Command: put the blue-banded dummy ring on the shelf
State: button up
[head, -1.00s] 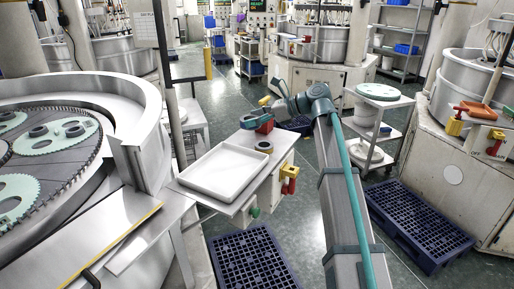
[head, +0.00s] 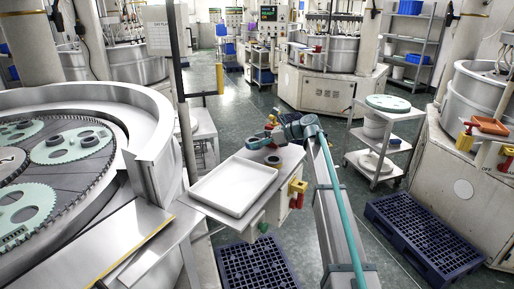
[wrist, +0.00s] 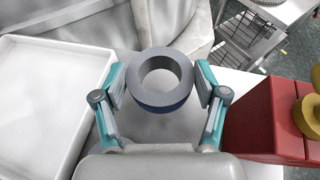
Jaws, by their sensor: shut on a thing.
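The blue-banded dummy ring (wrist: 160,82) is grey with a dark blue band low on its side. In the wrist view it sits between the two teal fingertips of my gripper (wrist: 160,85), which is shut on it. In the head view my gripper (head: 258,141) is over the far part of the small side table, beyond the white tray; the held ring cannot be made out there. A grey shelf rack (head: 408,50) with blue bins stands at the back right; I cannot tell if it is the task's shelf.
The white tray (head: 234,186) is beside my gripper. A red block (wrist: 268,122) is on its other side. Another dark ring (head: 273,160) lies on the side table. A white cart (head: 383,158) stands to the right; blue pallets (head: 428,232) lie on the floor.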

aim_at(257, 155)
jog(key=shift+w+a+f+p, duration=0.1)
jog(key=shift+f+p, duration=0.1)
jog(key=shift+f, duration=0.4)
jog(key=shift+w+d+f+p, duration=0.1)
jog(key=shift+f+p, duration=0.15)
jog(key=shift+f, duration=0.35)
jog(key=shift+w+a+f+p, duration=0.1)
jog(key=shift+f+p, duration=0.1)
jog(key=shift+f, duration=0.4)
jog(key=o, duration=1.6)
jog(key=shift+f, duration=0.15)
